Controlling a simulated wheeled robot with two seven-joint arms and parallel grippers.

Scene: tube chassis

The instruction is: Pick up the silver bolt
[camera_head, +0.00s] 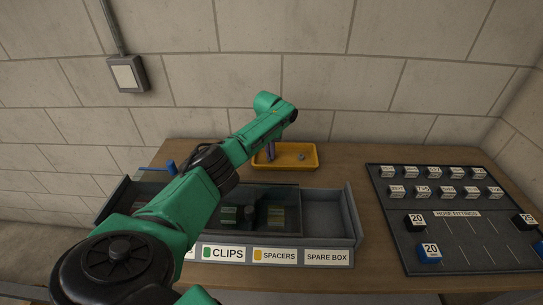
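My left arm, green and black, comes in from the lower left and reaches over the divided box toward a yellow tray (311,165) at the back of the table. The end of the arm is above the tray's left part. A small part of what seems to be my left gripper (270,152) shows below it, at the tray. The fingertips are too small and too hidden to tell open from shut. A small grey piece (302,156), perhaps the silver bolt, lies in the tray to the right of the gripper. My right gripper is not in view.
A dark divided box (355,215) stands in front, labelled CLIPS, SPACERS and SPARE BOX; its right compartment looks empty. A dark HOSE FITTINGS board (470,240) with several labelled blocks lies at right. A blue-handled item (171,167) is at left. A wall stands behind the table.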

